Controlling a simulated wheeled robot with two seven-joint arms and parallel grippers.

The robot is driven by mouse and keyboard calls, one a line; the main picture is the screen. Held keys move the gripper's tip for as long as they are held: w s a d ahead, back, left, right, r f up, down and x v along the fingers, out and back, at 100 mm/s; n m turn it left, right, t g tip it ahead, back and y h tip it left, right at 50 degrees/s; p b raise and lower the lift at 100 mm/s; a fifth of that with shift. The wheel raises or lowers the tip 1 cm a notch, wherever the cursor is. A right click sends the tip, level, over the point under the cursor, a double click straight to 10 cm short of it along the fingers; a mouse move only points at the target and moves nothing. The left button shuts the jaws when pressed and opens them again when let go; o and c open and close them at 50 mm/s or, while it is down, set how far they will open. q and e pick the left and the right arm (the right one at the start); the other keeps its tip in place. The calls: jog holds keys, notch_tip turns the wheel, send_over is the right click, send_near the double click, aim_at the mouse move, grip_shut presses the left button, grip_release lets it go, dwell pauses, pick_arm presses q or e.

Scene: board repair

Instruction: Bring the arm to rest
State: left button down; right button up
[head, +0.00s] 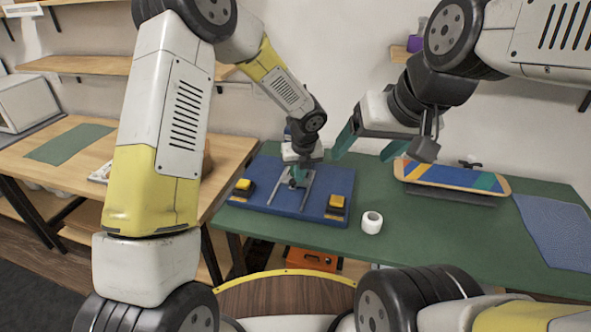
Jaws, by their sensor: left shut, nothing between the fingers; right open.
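My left arm comes in from the left, and its gripper (295,174) is over the blue board with the grey rails (325,183) on the green table. Its teal fingers are shut with nothing visible between them, low between the rails. Whether the fingertips touch anything there cannot be told. My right gripper (367,148) hangs above the green table, right of the blue board. Its teal fingers are spread wide and empty.
A white tape roll (371,222) stands on the green table (420,235) near its front edge. Yellow blocks (337,201) sit on the blue board. A blue textured sheet (556,232) lies at right. A wooden bench (232,168) stands at left. An orange toolbox (311,259) is below.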

pick_arm(q)
jog(key=s+a+r+n, duration=0.5)
jog(key=a+r+n, duration=0.2)
jog(key=r+n, duration=0.15)
jog(key=s+a+r+n, duration=0.5)
jog(key=a+r+n, duration=0.15)
jog(key=r, duration=0.35)
jog(key=s+a+r+n+t+h, duration=0.1)
jog(key=s+a+r+n, duration=0.1)
jog(key=s+n, duration=0.6)
jog(key=s+a+r+n+t+h, duration=0.1)
jog(key=s+a+r+n, duration=0.2)
jog(key=s+n, duration=0.6)
notch_tip(320, 180, up, 2)
jog(key=shift+a+r+n+t+h, duration=0.15)
jog(key=shift+n+t+h, duration=0.25)
jog(key=shift+n, duration=0.4)
